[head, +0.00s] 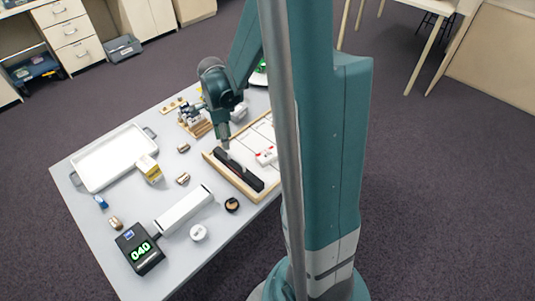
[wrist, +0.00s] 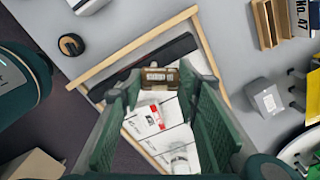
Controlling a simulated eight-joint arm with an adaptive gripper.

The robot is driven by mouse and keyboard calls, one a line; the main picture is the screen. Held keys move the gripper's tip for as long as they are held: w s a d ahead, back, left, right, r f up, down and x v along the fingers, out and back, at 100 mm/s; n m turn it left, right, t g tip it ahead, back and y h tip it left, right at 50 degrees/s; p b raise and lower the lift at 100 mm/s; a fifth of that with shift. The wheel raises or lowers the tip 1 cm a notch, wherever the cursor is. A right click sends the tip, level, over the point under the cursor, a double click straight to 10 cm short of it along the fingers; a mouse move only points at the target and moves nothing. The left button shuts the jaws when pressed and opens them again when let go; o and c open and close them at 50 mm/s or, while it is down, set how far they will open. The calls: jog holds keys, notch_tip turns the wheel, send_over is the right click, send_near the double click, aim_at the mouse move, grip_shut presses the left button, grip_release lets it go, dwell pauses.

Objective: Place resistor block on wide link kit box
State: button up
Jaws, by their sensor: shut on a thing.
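My gripper (head: 226,146) is over the left part of a shallow wooden-walled kit box (head: 233,180). In the wrist view my gripper (wrist: 160,84) is shut on a small brown, banded block (wrist: 158,74), which I take as the resistor block. The kit box (wrist: 128,52) lies below it, with a long black bar (wrist: 155,59) along one side and white compartments. A white and red piece (wrist: 146,118) lies inside; it also shows in the head view (head: 266,155). I cannot tell whether the block touches the box. The head view hides it, and my column hides the box's right part.
A white tray (head: 82,164), a yellow and white box (head: 149,168), a long white box (head: 184,210) and a display reading 040 (head: 139,248) are left of the kit box. A black round piece (head: 232,204) lies near its front. A wooden rack (head: 194,122) stands behind.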

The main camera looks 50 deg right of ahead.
jog(key=s+d+r+m+p, duration=0.1)
jog(key=s+d+m, duration=0.1)
jog(key=s+d, duration=0.8)
jog(key=d, duration=0.3)
jog(key=shift+s+d+r+m, duration=0.15)
jog(key=shift+d+m, duration=0.05)
jog(key=shift+m, duration=0.2)
jog(key=b, duration=0.1)
send_over(268, 154)
jog(key=shift+f, duration=2.9)
jog(key=shift+f, duration=0.1)
jog(key=shift+f+b, duration=0.55)
jog(key=shift+f, duration=1.45)
jog(key=shift+f, duration=0.2)
